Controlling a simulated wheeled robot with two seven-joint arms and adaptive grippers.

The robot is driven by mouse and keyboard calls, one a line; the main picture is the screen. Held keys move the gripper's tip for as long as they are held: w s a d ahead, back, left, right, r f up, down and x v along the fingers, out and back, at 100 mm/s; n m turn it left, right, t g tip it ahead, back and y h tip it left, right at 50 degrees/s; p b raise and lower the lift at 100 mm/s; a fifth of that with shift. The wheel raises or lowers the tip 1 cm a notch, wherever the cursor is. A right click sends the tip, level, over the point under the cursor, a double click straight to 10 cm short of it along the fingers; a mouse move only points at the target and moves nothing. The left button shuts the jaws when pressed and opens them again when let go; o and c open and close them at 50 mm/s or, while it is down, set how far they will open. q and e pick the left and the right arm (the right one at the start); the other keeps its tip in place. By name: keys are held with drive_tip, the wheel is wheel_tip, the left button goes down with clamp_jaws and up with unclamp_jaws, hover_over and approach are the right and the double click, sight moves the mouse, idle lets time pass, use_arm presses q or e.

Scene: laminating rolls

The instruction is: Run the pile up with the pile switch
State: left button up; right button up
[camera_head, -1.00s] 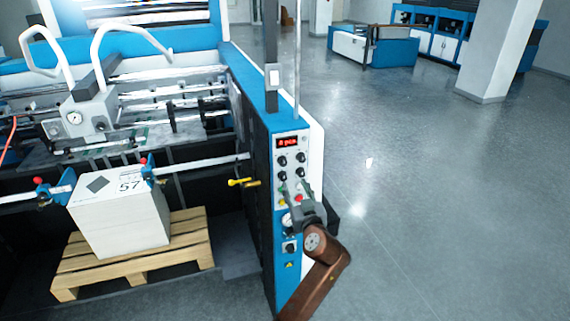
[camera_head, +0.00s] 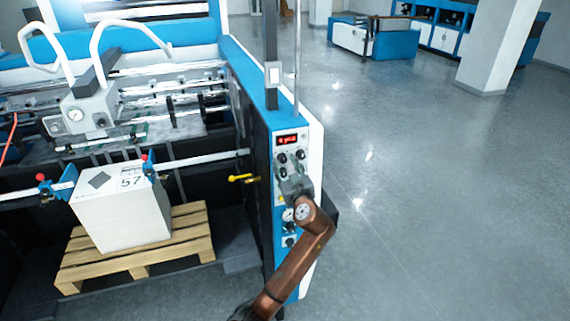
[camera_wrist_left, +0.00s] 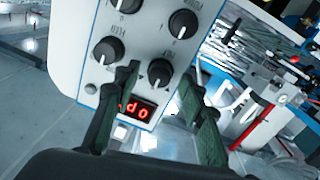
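The control panel (camera_head: 291,150) is on the end post of the blue and white machine, with a red lit display (camera_head: 287,139) and black knobs in pairs below it. My left gripper (camera_head: 294,183) is in front of the panel, covering part of its controls. In the left wrist view the gripper (camera_wrist_left: 161,76) is open, with one black knob (camera_wrist_left: 160,72) between its fingertips; contact cannot be told. The white pile (camera_head: 122,215), marked 57, sits on a wooden pallet (camera_head: 190,237). My right gripper is out of view.
A yellow handle (camera_head: 243,179) sticks out left of the panel. Blue side guides with red knobs (camera_head: 145,158) flank the pile top. The grey floor (camera_head: 430,200) right of the machine is clear. Another blue and white machine (camera_head: 373,38) stands far behind.

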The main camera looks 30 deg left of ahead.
use_arm(q)
clamp_jaws()
idle(0.3)
